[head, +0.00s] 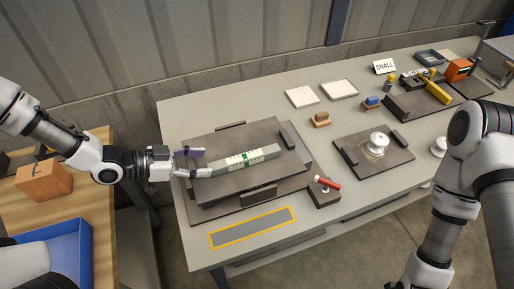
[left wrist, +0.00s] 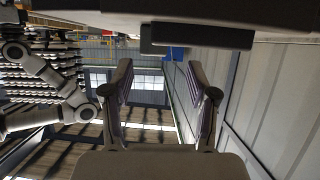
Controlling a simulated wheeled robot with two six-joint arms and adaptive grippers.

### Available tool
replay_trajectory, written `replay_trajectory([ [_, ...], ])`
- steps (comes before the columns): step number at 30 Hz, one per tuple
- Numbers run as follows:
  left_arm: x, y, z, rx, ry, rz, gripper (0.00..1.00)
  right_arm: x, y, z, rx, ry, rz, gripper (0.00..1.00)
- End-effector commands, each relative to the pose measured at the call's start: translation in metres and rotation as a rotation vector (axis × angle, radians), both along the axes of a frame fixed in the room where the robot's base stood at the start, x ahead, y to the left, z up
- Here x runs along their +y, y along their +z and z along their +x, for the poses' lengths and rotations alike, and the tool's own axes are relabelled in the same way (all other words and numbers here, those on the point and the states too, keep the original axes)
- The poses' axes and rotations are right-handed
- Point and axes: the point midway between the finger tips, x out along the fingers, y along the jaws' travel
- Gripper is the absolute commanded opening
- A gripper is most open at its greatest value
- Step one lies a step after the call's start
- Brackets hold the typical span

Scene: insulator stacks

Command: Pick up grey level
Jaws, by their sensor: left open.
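The grey level (head: 262,154), a long bar with a green and white middle, lies on the dark raised plate (head: 190,147) on the bench. My left gripper (head: 206,163) is at the left end of the level, its two fingers apart. Whether the level's end lies between the fingers or just below them, I cannot tell. In the left wrist view the open fingers (left wrist: 160,85) show with nothing clear between them, and the level cannot be made out there. My right arm shows at the right, but its gripper is out of view.
A block with a red handle (head: 325,186) stands right of the plate. A yellow-outlined strip (head: 252,228) marks the bench front. A second dark plate (head: 393,158) holds a white insulator (head: 377,143). An orange box (head: 43,180) and blue tray (head: 77,250) are at left.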

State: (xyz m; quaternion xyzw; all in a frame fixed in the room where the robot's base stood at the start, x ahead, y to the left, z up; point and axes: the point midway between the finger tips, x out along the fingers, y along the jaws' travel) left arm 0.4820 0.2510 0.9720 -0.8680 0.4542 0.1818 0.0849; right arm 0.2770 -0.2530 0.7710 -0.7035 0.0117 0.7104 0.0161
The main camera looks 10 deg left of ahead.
Motion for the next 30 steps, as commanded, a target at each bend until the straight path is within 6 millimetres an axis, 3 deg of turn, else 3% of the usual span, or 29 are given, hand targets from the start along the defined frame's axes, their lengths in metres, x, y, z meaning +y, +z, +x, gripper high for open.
replay_trajectory([
  [8,-0.018,-0.010,0.012,-0.009,-0.010,0.004,0.58,0.000,-0.007,-0.001,0.002,0.000,0.000,1.00],
  [21,-0.057,-0.032,0.038,-0.008,-0.009,0.003,0.58,0.000,0.000,-0.001,0.002,0.000,0.000,1.00],
  [28,-0.058,-0.032,0.040,-0.009,-0.005,0.000,0.58,0.000,-0.001,-0.001,0.002,0.000,0.000,1.00],
  [30,-0.058,-0.032,0.040,-0.009,-0.005,0.000,0.34,0.000,-0.001,-0.001,0.002,0.000,0.000,1.00],
])
